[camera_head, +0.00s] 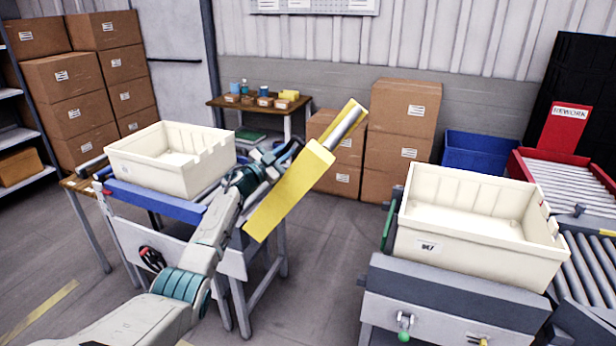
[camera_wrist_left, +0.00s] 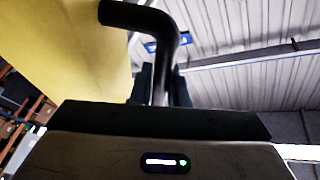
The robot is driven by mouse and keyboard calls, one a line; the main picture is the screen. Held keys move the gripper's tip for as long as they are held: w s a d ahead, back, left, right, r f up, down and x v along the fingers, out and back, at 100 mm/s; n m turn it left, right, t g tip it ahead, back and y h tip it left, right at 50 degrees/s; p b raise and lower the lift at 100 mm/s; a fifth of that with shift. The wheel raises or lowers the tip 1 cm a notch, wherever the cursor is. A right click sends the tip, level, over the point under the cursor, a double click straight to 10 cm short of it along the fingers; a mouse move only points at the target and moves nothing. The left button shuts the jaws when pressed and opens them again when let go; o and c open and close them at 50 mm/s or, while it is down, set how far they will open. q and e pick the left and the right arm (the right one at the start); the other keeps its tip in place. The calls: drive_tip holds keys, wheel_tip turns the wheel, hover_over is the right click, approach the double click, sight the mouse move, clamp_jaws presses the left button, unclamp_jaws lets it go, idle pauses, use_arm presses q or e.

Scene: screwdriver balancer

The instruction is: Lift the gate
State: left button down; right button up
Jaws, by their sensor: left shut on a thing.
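The yellow gate panel (camera_head: 290,190) stands raised and tilted in the middle of the head view. A metal cylinder with a yellow end (camera_head: 348,122) shows just above and behind its upper end. My left gripper (camera_head: 285,152) is beside the panel, partly hidden behind its left edge. In the left wrist view the yellow panel (camera_wrist_left: 60,50) fills the upper left. A bent black handle (camera_wrist_left: 130,14) reaches down from beside it between my left gripper's dark fingers (camera_wrist_left: 162,85), which are shut on it. My right gripper is not in view.
A cream tote (camera_head: 170,185) sits on a blue-edged stand at left. Another cream tote (camera_head: 480,255) sits on a grey conveyor station at right. Cardboard boxes (camera_head: 405,110) and a small wooden table (camera_head: 225,103) stand behind. Open floor lies between the two stations.

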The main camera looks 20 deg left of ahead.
use_arm(q)
drive_tip(key=a+r+n+t+b, duration=0.1)
drive_tip(key=a+r+n+b, duration=0.1)
drive_tip(key=a, duration=0.5)
drive_tip(key=a+r+n+t+y+b, duration=0.1)
drive_tip(key=a+r+n+b, duration=0.1)
drive_tip(key=a, duration=0.5)
drive_tip(key=shift+w+n+y, duration=0.25)
drive_tip(key=shift+n+y, duration=0.05)
drive_tip(key=shift+n, duration=0.5)
drive_tip(key=c, duration=1.4)
unclamp_jaws()
drive_tip(key=b+v, duration=0.1)
drive_tip(key=v, duration=1)
